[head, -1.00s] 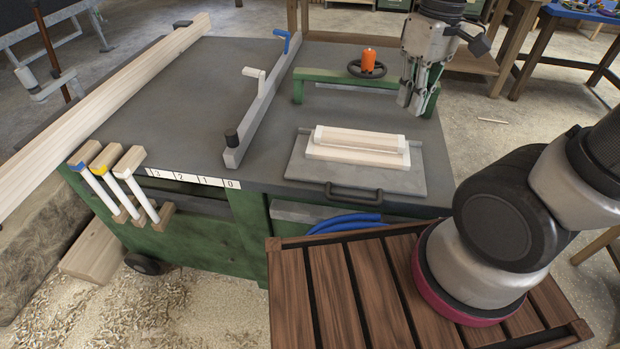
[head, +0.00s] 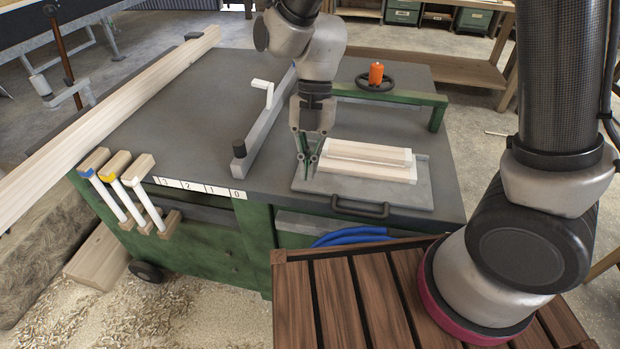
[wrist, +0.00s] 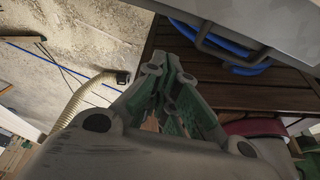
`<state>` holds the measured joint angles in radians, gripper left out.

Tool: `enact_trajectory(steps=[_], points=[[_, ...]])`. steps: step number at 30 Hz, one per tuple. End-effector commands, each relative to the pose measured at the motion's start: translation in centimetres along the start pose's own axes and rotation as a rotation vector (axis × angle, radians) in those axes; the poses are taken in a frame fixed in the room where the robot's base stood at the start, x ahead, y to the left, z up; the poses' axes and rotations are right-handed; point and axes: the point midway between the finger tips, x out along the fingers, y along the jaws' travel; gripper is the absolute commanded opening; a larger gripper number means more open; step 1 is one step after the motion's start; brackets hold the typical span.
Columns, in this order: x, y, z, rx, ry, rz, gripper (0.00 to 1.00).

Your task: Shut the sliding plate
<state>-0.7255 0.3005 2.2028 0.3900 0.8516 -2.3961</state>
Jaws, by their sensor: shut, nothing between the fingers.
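The grey sliding plate (head: 409,195) lies at the front right of the green machine's dark top, with a black bar handle (head: 361,207) on its front edge. Pale wooden blocks (head: 368,159) lie stacked on the plate. My gripper (head: 307,170) points down over the plate's left end, left of the blocks. It is shut and empty; whether its tips touch the plate I cannot tell. In the wrist view the shut fingers (wrist: 172,95) show in the middle.
A grey fence bar (head: 262,133) with a black knob stands left of my gripper. Behind the plate are a green rail (head: 400,95) and a dark handwheel with an orange knob (head: 376,74). A blue hose (head: 350,236) hangs below the plate. A long plank lies at the left.

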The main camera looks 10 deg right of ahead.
Motion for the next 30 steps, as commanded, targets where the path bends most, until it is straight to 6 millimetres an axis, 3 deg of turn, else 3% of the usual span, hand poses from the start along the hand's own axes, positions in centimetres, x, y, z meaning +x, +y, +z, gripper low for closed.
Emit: enact_trajectory(steps=[14,21,30], points=[[9.4,-0.2,0.0,0.006,0.002,-0.006,0.00],[8.3,-0.1,3.0,0.007,-0.001,0.000,0.00],[8.0,-0.1,3.8,0.004,-0.001,-0.002,0.00]])
